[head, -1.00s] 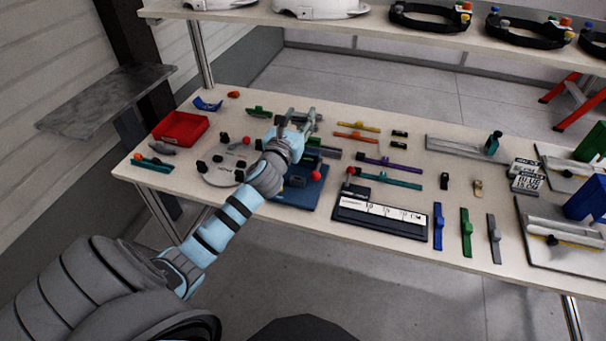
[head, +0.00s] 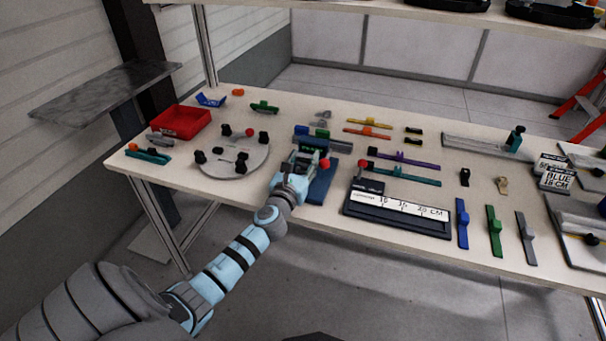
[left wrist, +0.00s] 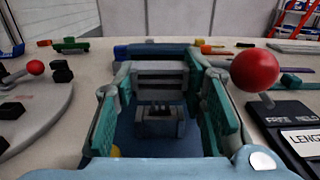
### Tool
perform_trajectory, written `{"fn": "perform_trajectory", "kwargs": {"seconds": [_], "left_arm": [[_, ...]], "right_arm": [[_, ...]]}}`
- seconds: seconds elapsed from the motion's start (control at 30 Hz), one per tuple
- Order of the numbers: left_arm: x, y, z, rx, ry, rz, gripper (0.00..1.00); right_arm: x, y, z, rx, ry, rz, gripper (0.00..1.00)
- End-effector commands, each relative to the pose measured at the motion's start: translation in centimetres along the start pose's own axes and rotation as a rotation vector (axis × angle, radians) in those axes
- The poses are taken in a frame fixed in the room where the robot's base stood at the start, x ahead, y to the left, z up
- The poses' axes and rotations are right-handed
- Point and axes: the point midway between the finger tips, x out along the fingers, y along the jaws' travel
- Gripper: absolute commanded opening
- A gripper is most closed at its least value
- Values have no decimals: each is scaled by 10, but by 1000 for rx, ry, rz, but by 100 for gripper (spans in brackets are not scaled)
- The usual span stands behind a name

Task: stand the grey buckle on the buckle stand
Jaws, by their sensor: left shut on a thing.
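My left gripper (head: 303,163) is over the blue base plate (head: 320,190) near the table's front edge. In the left wrist view its teal-padded fingers (left wrist: 160,85) stand apart with a grey piece (left wrist: 160,71) between their tips; I take it as the grey buckle. A darker slotted block (left wrist: 158,122) shows below it, above the blue base; this looks like part of the buckle stand. Whether the buckle touches the stand cannot be told. The fingers hide most of the buckle in the head view. My right gripper is not in view.
A red ball knob (head: 324,163) stands close to the gripper's right. A grey disc (head: 232,159) with black posts is at left, with a red bin (head: 180,121) beyond. A length gauge (head: 397,213) lies at right. Another grey piece (head: 323,117) lies behind.

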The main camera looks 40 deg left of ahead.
Motion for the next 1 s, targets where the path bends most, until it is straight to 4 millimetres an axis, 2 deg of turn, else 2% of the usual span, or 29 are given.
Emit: {"fn": "perform_trajectory", "kwargs": {"seconds": [0.03, 0.3, 0.33, 0.43, 0.83, 1.0], "left_arm": [[-1, 0, -12, -2, 11, 2, 8], [-1, 0, -9, -2, 9, 2, 8], [-1, 0, -8, -2, 9, 2, 42], [-1, 0, -8, -2, 9, 2, 57], [-1, 1, -12, -2, 9, 2, 57], [-27, 0, -10, 0, 11, 0, 57]], "right_arm": [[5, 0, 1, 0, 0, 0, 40], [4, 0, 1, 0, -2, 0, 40], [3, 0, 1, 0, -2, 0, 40], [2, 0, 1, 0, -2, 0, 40], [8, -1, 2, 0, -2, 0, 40], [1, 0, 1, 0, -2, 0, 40]]}}
